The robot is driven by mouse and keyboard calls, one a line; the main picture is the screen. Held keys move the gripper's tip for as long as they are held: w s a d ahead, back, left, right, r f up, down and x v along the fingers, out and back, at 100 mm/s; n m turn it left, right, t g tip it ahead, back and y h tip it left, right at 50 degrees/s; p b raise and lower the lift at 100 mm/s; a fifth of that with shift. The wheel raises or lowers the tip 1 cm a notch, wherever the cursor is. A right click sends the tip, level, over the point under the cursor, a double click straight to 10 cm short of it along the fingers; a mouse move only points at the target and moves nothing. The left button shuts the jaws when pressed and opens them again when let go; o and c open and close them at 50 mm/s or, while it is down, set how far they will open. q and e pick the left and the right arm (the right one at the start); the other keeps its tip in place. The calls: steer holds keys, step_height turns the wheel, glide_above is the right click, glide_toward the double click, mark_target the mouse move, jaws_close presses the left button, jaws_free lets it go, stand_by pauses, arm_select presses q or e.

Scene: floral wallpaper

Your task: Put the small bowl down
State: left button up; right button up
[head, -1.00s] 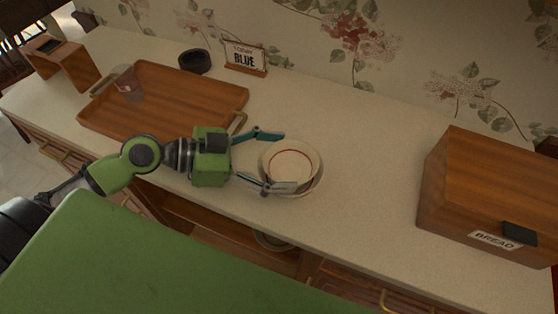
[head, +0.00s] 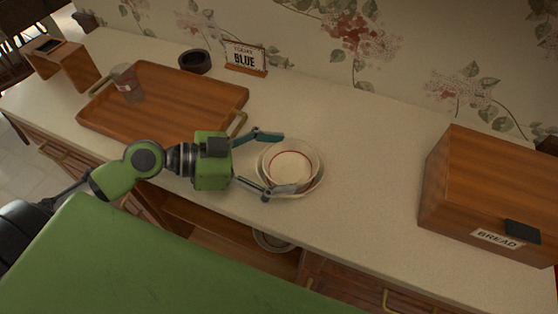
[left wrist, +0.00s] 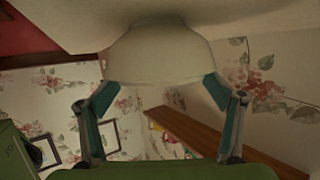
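A small pale bowl (head: 291,163) with a red ring inside stands upright on the counter. A second pale rim (head: 320,180) shows around it, apparently a larger dish beneath it. My left gripper (head: 292,164) reaches in from the left, its fingers spread along the far and near sides of the bowl. In the left wrist view, the bowl (left wrist: 160,55) appears upside down between the tips of the left gripper (left wrist: 164,82). The fingers are bowed wide and look open. Their tips lie close to the bowl's sides; light contact is hard to rule out. My right gripper is not in view.
A wooden tray (head: 185,110) with a clear cup (head: 125,82) lies to the left. A wooden bread box (head: 485,185) is at the right. The counter between bowl and bread box is clear.

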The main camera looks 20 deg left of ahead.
arm_select(q)
step_height(320, 180, down, 2)
steer(key=shift+s+d+f, duration=0.1)
steer(key=shift+s, duration=0.1)
steer(key=shift+a+r+p, duration=0.25)
steer(key=shift+r+p, duration=0.6)
steer(key=shift+p, duration=0.05)
steer(key=shift+s+a+b, duration=0.25)
steer(key=shift+a+b, duration=0.05)
steer(key=shift+a, duration=0.25)
steer(key=shift+s+a+b, duration=0.2)
steer(key=shift+a+b, duration=0.1)
steer(key=shift+a, duration=0.2)
steer(key=r+v, duration=0.1)
steer(key=v, duration=0.8)
steer(key=shift+a+r+b, duration=0.15)
steer(key=shift+r+b, duration=0.15)
